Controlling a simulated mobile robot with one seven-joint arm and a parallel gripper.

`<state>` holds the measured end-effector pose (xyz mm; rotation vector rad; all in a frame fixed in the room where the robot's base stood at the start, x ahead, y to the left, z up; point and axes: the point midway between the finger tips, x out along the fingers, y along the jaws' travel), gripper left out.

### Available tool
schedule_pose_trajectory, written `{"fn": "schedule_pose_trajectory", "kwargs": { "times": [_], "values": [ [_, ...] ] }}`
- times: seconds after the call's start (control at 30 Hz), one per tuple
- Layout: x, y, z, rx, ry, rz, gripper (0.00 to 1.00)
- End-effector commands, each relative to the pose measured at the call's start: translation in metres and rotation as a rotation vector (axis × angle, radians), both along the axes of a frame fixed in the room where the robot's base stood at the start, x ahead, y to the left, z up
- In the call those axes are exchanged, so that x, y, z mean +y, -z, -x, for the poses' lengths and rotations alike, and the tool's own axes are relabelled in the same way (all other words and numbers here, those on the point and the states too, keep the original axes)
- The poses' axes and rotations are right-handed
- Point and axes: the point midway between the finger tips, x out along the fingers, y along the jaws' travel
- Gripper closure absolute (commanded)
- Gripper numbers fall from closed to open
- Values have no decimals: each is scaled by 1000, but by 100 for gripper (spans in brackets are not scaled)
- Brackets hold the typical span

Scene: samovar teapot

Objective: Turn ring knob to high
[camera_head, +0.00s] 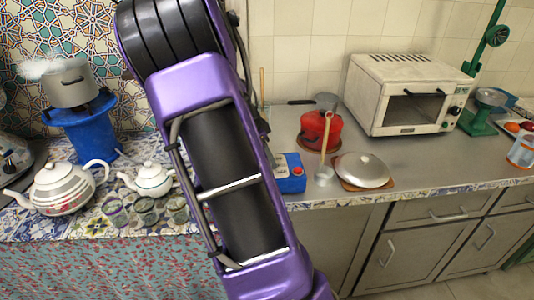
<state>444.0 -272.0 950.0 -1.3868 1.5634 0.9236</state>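A steaming metal pot (70,83) sits on a blue cylindrical burner stand (88,135) at the left, by the patterned tile wall. No knob can be made out clearly on the burner at this size. My purple and black arm crosses the middle of the view and covers part of the counter. My gripper is not in view, so its state does not show.
A large striped white teapot (62,190), a smaller white teapot (152,180) and several glasses (145,208) stand before the burner. Right of my arm are a blue box (291,180), red pot (318,130), lidded pan (363,170) and toaster oven (408,92).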

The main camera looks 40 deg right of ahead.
Motion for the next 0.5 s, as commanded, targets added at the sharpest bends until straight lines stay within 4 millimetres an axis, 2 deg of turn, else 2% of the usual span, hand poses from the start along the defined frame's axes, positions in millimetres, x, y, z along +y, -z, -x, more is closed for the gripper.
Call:
{"fn": "schedule_pose_trajectory", "kwargs": {
  "times": [0.2,0.5],
  "values": [
    [1,-1,-1,5,184,-1,100],
    [0,1,-2,4,364,-2,100]
  ]
}}
